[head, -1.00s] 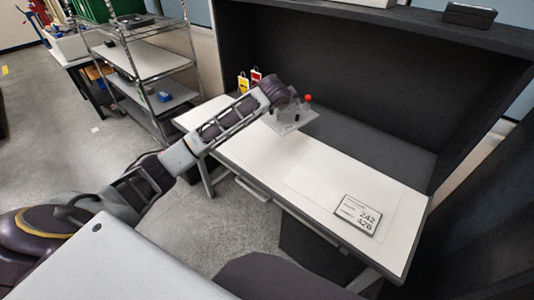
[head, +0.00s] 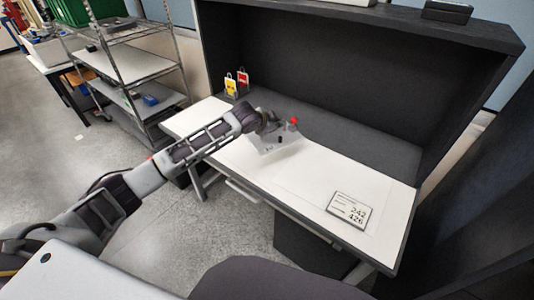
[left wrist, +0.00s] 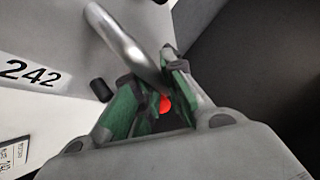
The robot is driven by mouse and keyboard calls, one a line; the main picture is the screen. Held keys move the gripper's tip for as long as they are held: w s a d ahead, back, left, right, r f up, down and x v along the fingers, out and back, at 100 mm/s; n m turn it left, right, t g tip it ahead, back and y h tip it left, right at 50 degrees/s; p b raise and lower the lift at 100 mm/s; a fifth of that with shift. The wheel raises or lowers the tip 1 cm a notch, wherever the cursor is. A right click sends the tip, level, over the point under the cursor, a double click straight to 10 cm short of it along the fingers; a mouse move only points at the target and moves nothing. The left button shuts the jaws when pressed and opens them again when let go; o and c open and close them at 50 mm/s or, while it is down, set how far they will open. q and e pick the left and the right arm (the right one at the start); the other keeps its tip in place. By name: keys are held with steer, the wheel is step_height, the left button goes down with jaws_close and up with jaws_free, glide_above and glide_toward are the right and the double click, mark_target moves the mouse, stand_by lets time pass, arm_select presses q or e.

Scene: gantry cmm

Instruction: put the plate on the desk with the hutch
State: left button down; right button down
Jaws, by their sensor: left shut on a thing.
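The plate (head: 284,147) is a light grey slab carrying a red knob and a dark peg. My left gripper (head: 273,121) is shut on it, over the white top of the desk with the hutch (head: 290,174). In the left wrist view the green-lined fingers (left wrist: 152,92) close beside a silver rod and the red knob. The plate (left wrist: 65,28) fills the upper left there, with "242" on a pale strip. It appears held above the desk; the exact gap cannot be told. My right gripper is not in view.
The dark hutch closes the back and right. A wire shelf cart (head: 125,65) stands left. The desk's middle is clear.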

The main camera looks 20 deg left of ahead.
mark_target(276, 133)
arm_select(q)
steer(key=shift+w+d+r, duration=0.1)
steer(key=shift+w+r, duration=0.05)
steer(key=shift+r, duration=0.2)
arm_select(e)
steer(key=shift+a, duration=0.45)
arm_select(q)
steer(key=shift+f, duration=2.55)
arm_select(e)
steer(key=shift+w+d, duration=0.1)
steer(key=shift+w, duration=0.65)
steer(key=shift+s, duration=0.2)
